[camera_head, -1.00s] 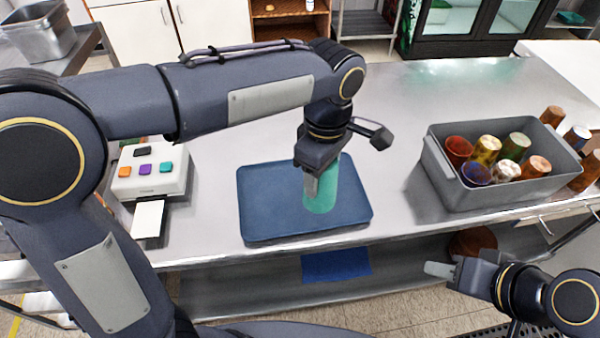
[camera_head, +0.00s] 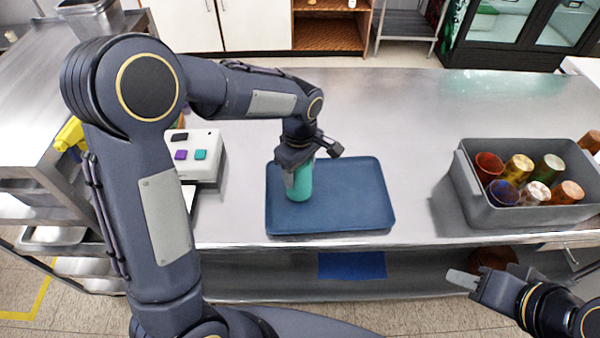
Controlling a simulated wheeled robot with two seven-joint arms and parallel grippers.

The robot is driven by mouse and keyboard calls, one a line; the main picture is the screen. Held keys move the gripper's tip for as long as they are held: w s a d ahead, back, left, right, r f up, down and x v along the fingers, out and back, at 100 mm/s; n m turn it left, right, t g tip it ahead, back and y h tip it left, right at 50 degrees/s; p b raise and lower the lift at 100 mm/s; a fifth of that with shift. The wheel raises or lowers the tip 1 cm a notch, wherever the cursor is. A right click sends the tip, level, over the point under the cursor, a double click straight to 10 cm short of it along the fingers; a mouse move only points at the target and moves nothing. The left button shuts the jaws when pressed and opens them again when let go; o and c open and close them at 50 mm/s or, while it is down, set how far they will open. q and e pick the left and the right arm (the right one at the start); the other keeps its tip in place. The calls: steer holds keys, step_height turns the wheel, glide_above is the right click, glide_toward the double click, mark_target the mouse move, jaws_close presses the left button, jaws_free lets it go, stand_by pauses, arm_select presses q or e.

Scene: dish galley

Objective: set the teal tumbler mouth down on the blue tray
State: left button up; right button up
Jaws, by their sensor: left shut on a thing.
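The teal tumbler (camera_head: 301,182) is upright over the left part of the blue tray (camera_head: 350,195). My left gripper (camera_head: 297,172) is shut on the tumbler from above and hides part of its upper side. I cannot tell whether the tumbler's base touches the tray or which end its mouth is at. The rest of the tray is bare. My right gripper (camera_head: 466,279) is at the lower right, in front of the counter's edge and away from the tray. Its fingers show edge on, so its opening is unclear.
A grey bin (camera_head: 520,212) with several coloured tumblers stands on the counter at the right. A white box with coloured buttons (camera_head: 204,150) is left of the tray, partly behind my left arm. The counter behind the tray is clear.

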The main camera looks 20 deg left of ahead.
arm_select(q)
steer(key=shift+f, duration=1)
steer(key=shift+f, duration=0.15)
steer(key=o, duration=1)
